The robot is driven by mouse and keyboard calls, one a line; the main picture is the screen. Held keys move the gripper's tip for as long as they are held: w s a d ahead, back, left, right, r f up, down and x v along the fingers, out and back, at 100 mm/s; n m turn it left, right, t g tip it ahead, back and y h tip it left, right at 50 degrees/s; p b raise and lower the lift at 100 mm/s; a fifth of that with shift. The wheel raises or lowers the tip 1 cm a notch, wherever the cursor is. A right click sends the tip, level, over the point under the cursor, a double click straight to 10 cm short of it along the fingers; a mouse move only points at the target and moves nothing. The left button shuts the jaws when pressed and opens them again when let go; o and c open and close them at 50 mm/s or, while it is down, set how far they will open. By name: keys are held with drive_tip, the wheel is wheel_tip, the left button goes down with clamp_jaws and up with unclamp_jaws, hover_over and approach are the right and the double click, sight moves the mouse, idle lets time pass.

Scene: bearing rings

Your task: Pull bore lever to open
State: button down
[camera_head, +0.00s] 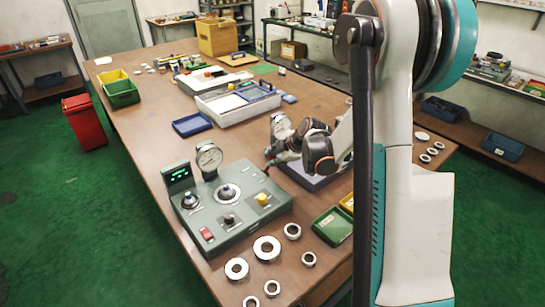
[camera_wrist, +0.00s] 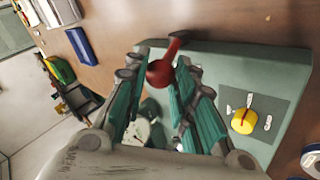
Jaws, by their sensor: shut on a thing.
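The bore lever has a red ball knob (camera_wrist: 159,73) on a short dark-red arm, at the far edge of the grey-green measuring device (camera_wrist: 255,70). My gripper (camera_wrist: 158,78) is shut on this knob, with a teal-padded finger on each side of it. In the head view the device (camera_head: 235,225) stands on the table's near end, and my gripper (camera_head: 272,157) is at its back right corner. The lever is largely hidden by my gripper there. A yellow knob (camera_head: 262,198) on the device also shows in the wrist view (camera_wrist: 244,121).
A dial gauge (camera_head: 208,157) and a green-lit display (camera_head: 178,176) rise from the device's back. Several metal rings (camera_head: 266,248) lie in front of it. A green bin (camera_head: 332,226) is at right, a blue tray (camera_head: 192,124) behind. Table between device and tray is clear.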

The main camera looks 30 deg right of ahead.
drive_tip(key=shift+s+f, duration=0.25)
drive_tip(key=shift+s, duration=0.05)
drive_tip(key=c, duration=1.3)
unclamp_jaws()
drive_tip(key=shift+r, duration=0.1)
drive_tip(key=v, duration=1.2)
drive_tip(key=shift+w, duration=0.1)
